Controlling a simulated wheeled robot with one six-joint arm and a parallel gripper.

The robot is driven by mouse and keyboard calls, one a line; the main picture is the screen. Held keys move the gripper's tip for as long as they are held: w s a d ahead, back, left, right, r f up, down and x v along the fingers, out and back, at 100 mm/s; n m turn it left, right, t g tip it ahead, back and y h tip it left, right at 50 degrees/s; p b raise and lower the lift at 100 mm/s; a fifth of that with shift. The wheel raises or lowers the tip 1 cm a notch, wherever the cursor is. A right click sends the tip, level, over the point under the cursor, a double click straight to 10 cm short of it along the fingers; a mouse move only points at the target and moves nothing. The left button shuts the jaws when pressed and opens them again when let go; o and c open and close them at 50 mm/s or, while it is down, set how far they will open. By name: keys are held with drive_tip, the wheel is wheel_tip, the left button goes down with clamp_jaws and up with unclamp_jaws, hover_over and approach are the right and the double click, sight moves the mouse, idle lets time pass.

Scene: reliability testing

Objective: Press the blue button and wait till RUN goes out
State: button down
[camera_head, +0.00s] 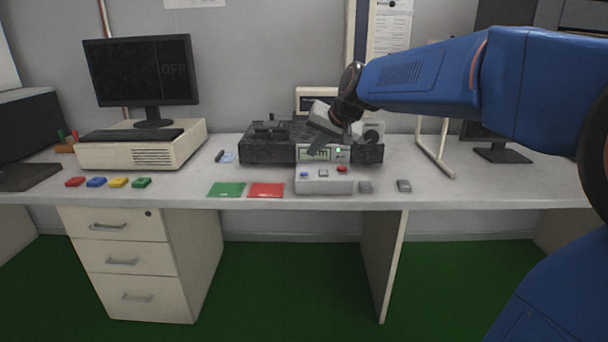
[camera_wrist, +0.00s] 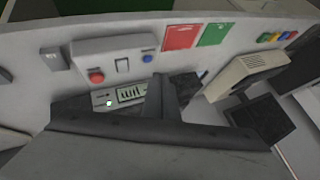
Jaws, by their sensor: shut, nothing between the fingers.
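The grey control box (camera_head: 323,186) stands at the front of the desk, with a blue button (camera_head: 305,174) on its left and a red button (camera_head: 342,169) on its right. In the wrist view the blue button (camera_wrist: 147,58) and red button (camera_wrist: 96,76) both show uncovered. A small display panel (camera_head: 322,154) behind the box shows dark marks and a lit green lamp; its lettering is too small to read surely. My gripper (camera_head: 316,152) is shut and empty, pointing down above and behind the box, in front of the display, apart from the blue button.
A dark test fixture (camera_head: 268,148) stands behind the box. Several coloured blocks (camera_head: 97,182) lie at the front left.

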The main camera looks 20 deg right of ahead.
drive_tip(key=r, duration=0.1)
hover_over(304, 174)
drive_tip(key=shift+s+d+r+m+t, duration=0.2)
drive_tip(key=shift+s+d+m+t, duration=0.1)
drive_tip(key=shift+m, duration=0.1)
drive_tip(key=shift+f, duration=4.4)
drive_tip(key=shift+f, duration=0.2)
drive_tip(key=shift+f, duration=0.25)
drive_tip(key=shift+f, duration=0.35)
drive_tip(key=shift+r, duration=0.8)
